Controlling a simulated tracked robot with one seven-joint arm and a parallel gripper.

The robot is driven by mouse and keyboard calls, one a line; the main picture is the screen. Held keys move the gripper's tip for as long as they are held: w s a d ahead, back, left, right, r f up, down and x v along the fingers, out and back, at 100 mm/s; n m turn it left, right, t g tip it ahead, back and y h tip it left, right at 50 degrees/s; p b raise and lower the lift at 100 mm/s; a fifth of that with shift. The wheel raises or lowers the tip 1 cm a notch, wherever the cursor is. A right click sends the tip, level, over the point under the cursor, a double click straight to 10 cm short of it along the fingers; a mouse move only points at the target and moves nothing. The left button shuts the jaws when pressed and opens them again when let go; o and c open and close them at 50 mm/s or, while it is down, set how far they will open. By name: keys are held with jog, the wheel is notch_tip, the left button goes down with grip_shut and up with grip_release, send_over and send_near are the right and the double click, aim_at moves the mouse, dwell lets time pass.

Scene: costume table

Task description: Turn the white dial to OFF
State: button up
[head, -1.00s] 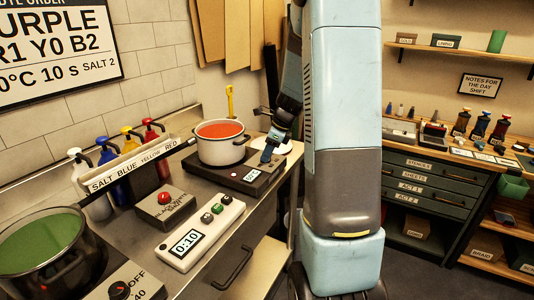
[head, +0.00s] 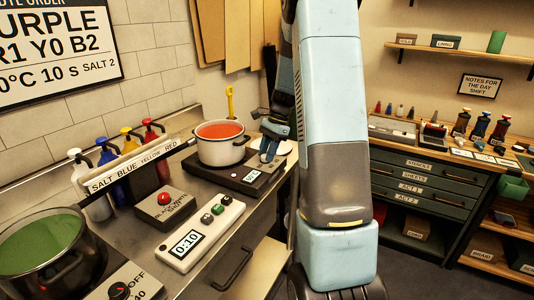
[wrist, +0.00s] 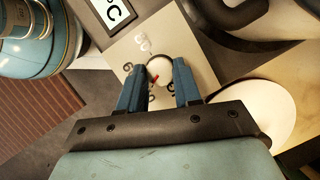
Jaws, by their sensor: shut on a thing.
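In the head view my gripper (head: 269,150) is at the hot plate (head: 226,172), just right of the white pot (head: 222,152); the dial is hidden there.
The white pot holds red liquid. A timer (head: 187,243), a red-button box (head: 164,210) and a second pot (head: 45,250) of green liquid stand nearer. A second dial (head: 119,291) is at the front left. Pump bottles (head: 109,155) stand along the wall.

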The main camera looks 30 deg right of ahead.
jog(key=n, duration=0.2)
jog(key=n+g, duration=0.1)
jog(key=shift+a+f+n+g, duration=0.1)
jog(key=shift+a+n+g, duration=0.1)
jog(key=shift+n+g, duration=0.15)
jog(key=n+g+h, duration=0.1)
jog(key=n, duration=0.2)
jog(key=shift+w+n, duration=0.1)
jog(key=shift+n, duration=0.25)
jog(key=n+h, duration=0.1)
jog(key=n, duration=0.1)
jog(key=n+g+h, duration=0.1)
jog(key=n, duration=0.2)
jog(key=shift+a+n, duration=0.15)
jog(key=shift+n, duration=0.15)
jog(key=shift+w+n+h, duration=0.1)
jog(key=shift+n+h, duration=0.2)
jog(key=o, duration=1)
jog(key=shift+o, duration=0.2)
